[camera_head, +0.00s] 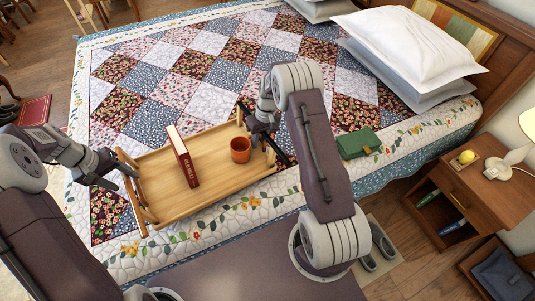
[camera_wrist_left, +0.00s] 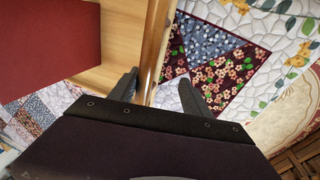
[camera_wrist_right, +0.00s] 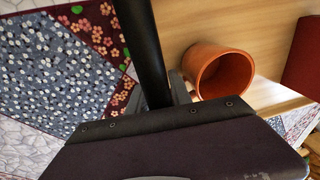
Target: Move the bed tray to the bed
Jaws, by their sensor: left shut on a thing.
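The wooden bed tray (camera_head: 215,148) is over the near edge of the quilted bed (camera_head: 210,70); I cannot tell whether it touches the quilt. A red book (camera_head: 183,157) and an orange cup (camera_head: 241,150) stand on it. My left gripper (camera_head: 120,172) is at the tray's left end, shut on its wooden end rail. The rail (camera_wrist_left: 155,50) runs between the fingers in the left wrist view. My right gripper (camera_head: 268,135) is at the tray's right end.
White pillows (camera_head: 410,50) and a green book (camera_head: 358,143) lie on the bed's right side. A nightstand (camera_head: 495,200) with a lamp stands at right. The quilt beyond the tray is clear.

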